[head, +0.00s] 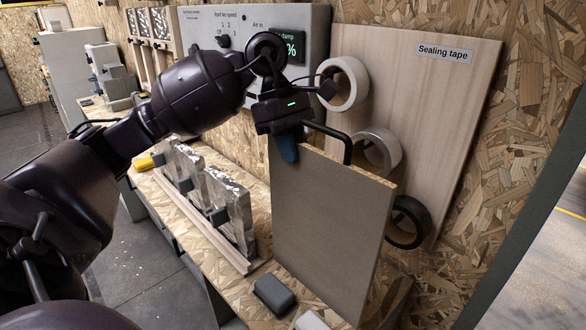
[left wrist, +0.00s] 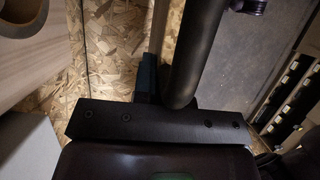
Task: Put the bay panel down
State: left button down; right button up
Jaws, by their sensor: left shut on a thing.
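The bay panel (head: 325,225) is a flat grey-brown board with a pale chipboard top edge. It stands about upright over the right part of the bench, in front of the tape board. My left gripper (head: 287,143) is shut on its upper left part, with a blue finger on the near face. A black bent bar (head: 342,137) reaches from beside the gripper to the panel's top edge. In the left wrist view a teal finger (left wrist: 148,82) shows beside the dark bar (left wrist: 190,55). I cannot tell whether the panel's lower edge touches the bench. My right gripper is out of view.
The chipboard bench (head: 215,245) holds foil-faced panels (head: 230,200) in a wooden rack, left of the panel. A dark block (head: 274,296) lies at the front edge. Tape rolls (head: 345,85) hang on the Sealing tape board (head: 440,110) behind. A grey control box (head: 310,30) is on the wall.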

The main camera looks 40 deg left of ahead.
pick_arm(q)
jog(key=shift+f, duration=2.15)
jog(key=shift+f, duration=0.1)
